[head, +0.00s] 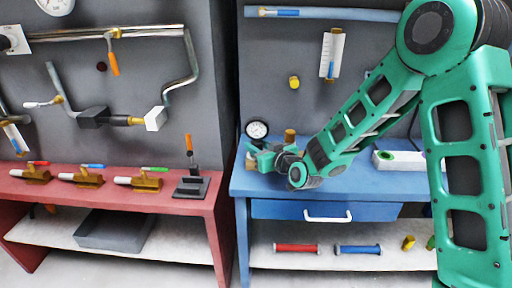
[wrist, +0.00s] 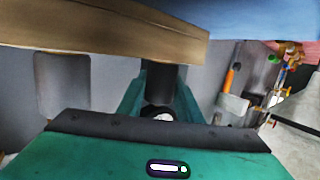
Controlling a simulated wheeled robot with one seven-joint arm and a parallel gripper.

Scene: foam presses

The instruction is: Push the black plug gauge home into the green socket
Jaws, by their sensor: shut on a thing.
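My gripper (head: 262,158) is low over the left part of the blue bench in the head view. In the wrist view its two green fingers (wrist: 160,100) are shut on a dark upright cylinder, which looks like the black plug gauge (wrist: 160,84). The gauge's upper part passes behind a tan beam-like block, and its far end is hidden. In the head view I cannot make out the gauge between the fingers. A white block with a green-ringed opening (head: 387,155), which looks like the green socket, lies on the bench right of my gripper, apart from it and partly behind my arm.
The blue bench (head: 240,182) has a dial gauge (head: 257,129) and a brass cylinder (head: 290,136) behind my gripper. The tan block (wrist: 100,35) crosses close above the fingers in the wrist view. A red bench (head: 110,196) with several valves stands left, across a gap.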

